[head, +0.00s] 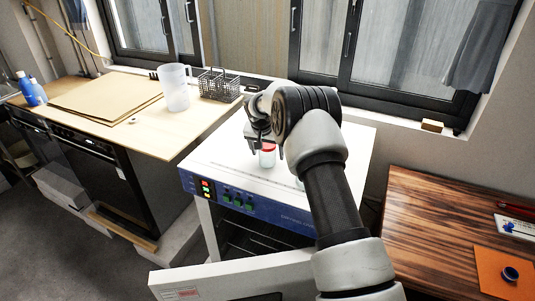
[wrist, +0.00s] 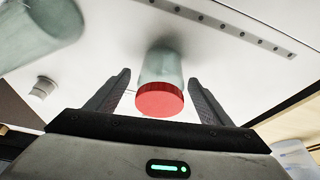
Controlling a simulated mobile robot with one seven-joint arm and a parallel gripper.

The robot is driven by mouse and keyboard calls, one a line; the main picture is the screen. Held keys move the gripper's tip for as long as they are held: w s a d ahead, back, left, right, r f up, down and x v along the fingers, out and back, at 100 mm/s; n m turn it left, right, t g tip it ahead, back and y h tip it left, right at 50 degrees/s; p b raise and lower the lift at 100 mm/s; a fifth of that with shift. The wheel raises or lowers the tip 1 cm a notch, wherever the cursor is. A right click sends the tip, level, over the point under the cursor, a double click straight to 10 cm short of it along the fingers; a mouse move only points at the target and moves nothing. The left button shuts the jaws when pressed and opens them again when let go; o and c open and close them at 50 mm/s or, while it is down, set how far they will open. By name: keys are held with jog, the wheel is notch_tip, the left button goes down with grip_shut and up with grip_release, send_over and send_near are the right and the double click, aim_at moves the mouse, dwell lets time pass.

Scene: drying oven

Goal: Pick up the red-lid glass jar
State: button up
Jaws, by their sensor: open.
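The red-lid glass jar (head: 267,155) stands on the white top of the drying oven (head: 222,158), partly hidden by my arm in the head view. In the wrist view the jar (wrist: 160,88) has a greenish glass body and a red lid, and it lies between the two fingers of my gripper (wrist: 160,92). The fingers are open, with a gap visible on each side of the jar. In the head view my gripper (head: 257,140) is just above and beside the jar.
Another greenish glass vessel (wrist: 40,30) stands on the oven top at the upper left of the wrist view. The oven door (head: 225,277) is open at the front. A wire basket (head: 220,85) and a clear pitcher (head: 175,88) stand on the left counter. A wooden table (head: 435,225) is at right.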

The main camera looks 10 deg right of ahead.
jog(key=shift+w+f, duration=0.25)
jog(key=shift+f, duration=0.4)
jog(key=c, duration=1.2)
